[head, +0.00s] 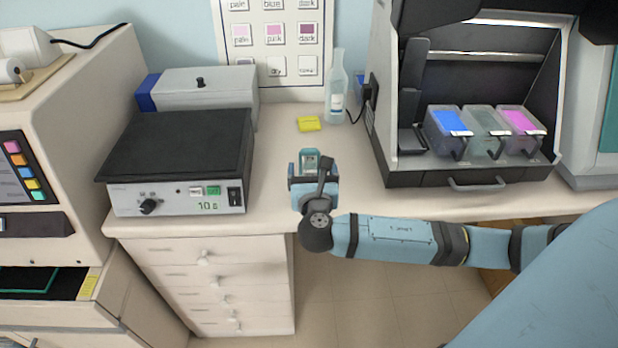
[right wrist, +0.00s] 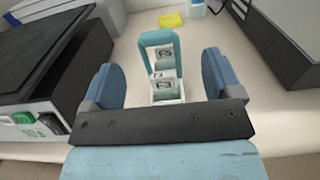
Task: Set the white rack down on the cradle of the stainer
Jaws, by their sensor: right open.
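The white rack (right wrist: 168,90) stands on the bench with a teal handle arched over it and labelled slides inside. In the head view only its upper part (head: 309,157) shows, just beyond my right gripper (head: 309,178). In the right wrist view the right gripper (right wrist: 162,78) is open, with one blue finger on each side of the rack and gaps between. The stainer (head: 455,178) is the dark, open-fronted machine at the right. A black ledge (head: 411,140) at the foot of its upright post looks like the cradle, with nothing on it. My left gripper is out of view.
Blue, grey-green and pink baths (head: 484,133) stand in the stainer, right of the ledge. A black-topped hot plate (head: 180,145) is left of the rack. A yellow note pad (head: 310,124) and a clear bottle (head: 336,95) are behind it. Bench between rack and stainer is clear.

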